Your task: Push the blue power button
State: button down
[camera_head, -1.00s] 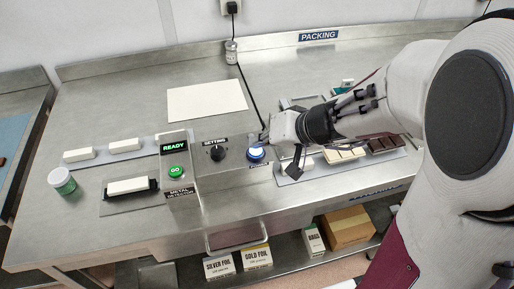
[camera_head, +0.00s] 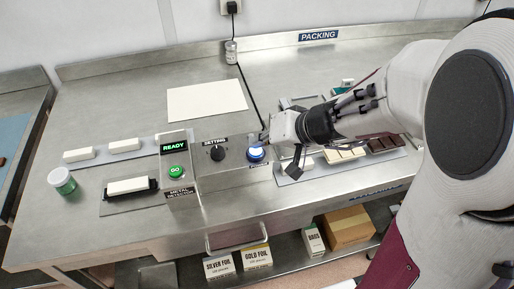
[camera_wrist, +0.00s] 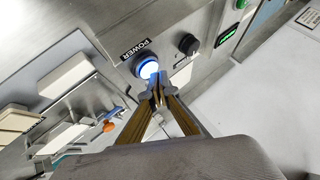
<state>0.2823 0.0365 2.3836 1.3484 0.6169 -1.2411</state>
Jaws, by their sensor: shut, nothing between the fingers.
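The blue power button (camera_head: 255,153) sits on the metal panel to the right of the black setting knob, its cap bright white-blue. In the wrist view the lit button (camera_wrist: 148,68) is beside the POWER label (camera_wrist: 134,50). My gripper (camera_head: 264,139) is shut and empty, just behind and right of the button in the head view. In the wrist view its closed fingertips (camera_wrist: 157,80) overlap the button's lower edge. I cannot tell whether they touch it.
The black setting knob (camera_head: 217,152) and the green GO button (camera_head: 176,171) are to the left. A tray of bars (camera_head: 290,178) lies right, under my arm. A white sheet (camera_head: 207,100) lies behind the panel.

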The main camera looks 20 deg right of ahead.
aim_at(258, 151)
jog(key=shift+f, duration=0.45)
dwell(0.6)
jog(key=shift+r, duration=0.55)
dwell(0.4)
jog(key=shift+r, duration=2.9)
